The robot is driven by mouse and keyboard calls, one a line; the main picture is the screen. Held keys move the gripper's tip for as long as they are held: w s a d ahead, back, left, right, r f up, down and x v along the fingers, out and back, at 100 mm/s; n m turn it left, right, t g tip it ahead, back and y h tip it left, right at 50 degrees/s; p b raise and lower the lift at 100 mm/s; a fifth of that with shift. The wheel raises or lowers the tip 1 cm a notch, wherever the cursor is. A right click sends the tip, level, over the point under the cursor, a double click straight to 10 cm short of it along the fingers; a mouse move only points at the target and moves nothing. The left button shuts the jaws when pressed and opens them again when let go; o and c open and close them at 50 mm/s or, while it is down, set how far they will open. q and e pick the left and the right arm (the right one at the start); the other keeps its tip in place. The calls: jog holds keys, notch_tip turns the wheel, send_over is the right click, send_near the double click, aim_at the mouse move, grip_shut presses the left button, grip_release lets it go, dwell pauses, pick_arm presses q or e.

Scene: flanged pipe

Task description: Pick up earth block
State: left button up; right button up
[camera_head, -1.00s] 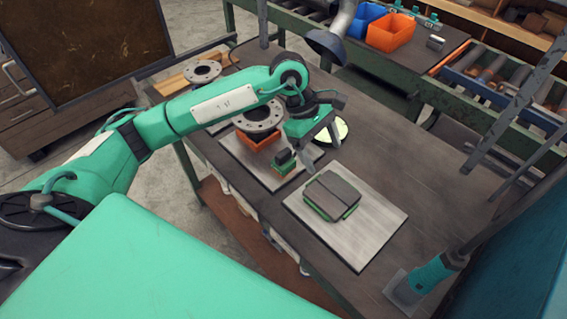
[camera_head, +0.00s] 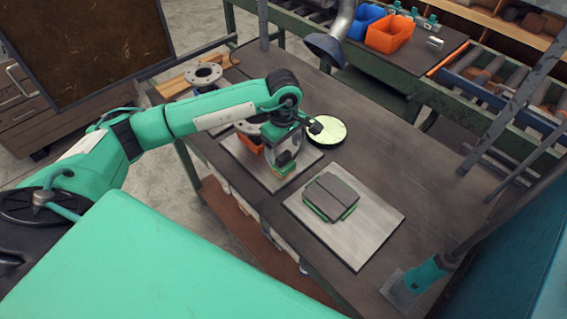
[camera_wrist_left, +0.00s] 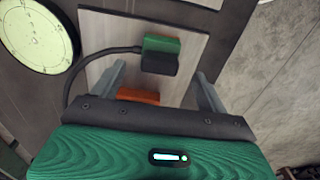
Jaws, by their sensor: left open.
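The earth block appears to be the small green and black block (camera_wrist_left: 161,54) with a dark cable, lying on a pale plate (camera_wrist_left: 98,28) in the left wrist view. In the head view the block (camera_head: 285,159) is partly covered by my left gripper (camera_head: 279,163). My left gripper is open and empty. In the left wrist view its two fingers (camera_wrist_left: 163,84) stand apart, one to each side of the block's near end. I cannot tell the height gap between them. My right gripper is not in view.
An orange piece (camera_wrist_left: 138,96) lies close to the block. A grey flange (camera_head: 203,74) and a round pale disc (camera_head: 327,130) are on the bench. A dark, green-edged block (camera_head: 331,196) sits on a second plate (camera_head: 368,232).

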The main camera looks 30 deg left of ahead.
aim_at(284, 154)
pick_arm(q)
jog(key=shift+f, duration=0.25)
notch_tip(284, 154, down, 4)
jog(key=p, duration=0.2)
jog(key=shift+f+p, duration=0.1)
jog(key=shift+p, duration=0.25)
jog(key=shift+f, duration=0.3)
jog(key=shift+r, duration=0.1)
jog(key=c, duration=1.5)
jog(key=shift+w, duration=0.1)
jog(key=shift+c, duration=0.2)
